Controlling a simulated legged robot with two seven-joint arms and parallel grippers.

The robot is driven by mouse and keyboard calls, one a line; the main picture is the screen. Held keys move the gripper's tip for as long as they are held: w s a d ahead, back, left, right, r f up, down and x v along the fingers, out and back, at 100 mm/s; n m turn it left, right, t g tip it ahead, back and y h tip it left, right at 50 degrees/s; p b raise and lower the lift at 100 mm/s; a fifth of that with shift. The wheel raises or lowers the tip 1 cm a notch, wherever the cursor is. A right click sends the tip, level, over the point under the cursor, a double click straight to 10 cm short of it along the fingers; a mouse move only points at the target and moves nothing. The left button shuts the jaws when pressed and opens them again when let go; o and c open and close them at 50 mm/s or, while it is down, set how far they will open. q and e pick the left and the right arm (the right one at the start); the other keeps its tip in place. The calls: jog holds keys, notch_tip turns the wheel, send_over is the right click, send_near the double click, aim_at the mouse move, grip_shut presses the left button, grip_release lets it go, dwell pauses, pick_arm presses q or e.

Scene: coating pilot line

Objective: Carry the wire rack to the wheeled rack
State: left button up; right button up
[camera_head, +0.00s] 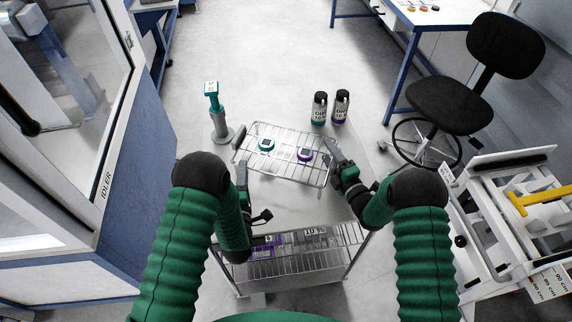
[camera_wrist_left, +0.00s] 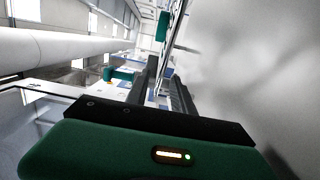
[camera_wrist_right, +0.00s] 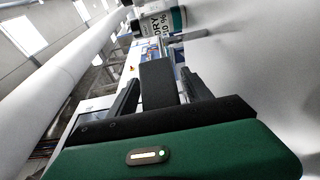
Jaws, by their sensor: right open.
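The wire rack (camera_head: 283,169) is a silver wire grid above the cart top, slightly turned, with a dark grip at its left end. A teal-ringed puck (camera_head: 266,145) and a purple-ringed puck (camera_head: 305,155) lie on it. My left gripper (camera_head: 243,172) is at the rack's front left part; its fingers (camera_wrist_left: 166,88) have thin wires showing beyond them, and whether they hold the rack is unclear. The white wheeled rack (camera_head: 490,215) with a yellow bar stands at the right.
The cart (camera_head: 290,206) has a lower wire shelf holding labelled items. A teal-topped grey stand (camera_head: 219,115) and two dark bottles (camera_head: 320,108) (camera_head: 341,106) stand behind the wire rack. A black chair (camera_head: 455,105) is at the right, a cabinet (camera_head: 125,190) at the left. Floor beyond is clear.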

pick_arm(q)
jog(key=s, duration=0.2)
jog(key=shift+s+d, duration=0.2)
jog(key=shift+s, duration=0.35)
pick_arm(e)
jog(key=shift+s+d, duration=0.1)
jog(key=v, duration=1.1)
jog(key=shift+s+d, duration=0.2)
jog(key=shift+s, duration=0.1)
pick_arm(q)
jog(key=shift+f, duration=0.15)
pick_arm(e)
jog(key=shift+f, duration=0.1)
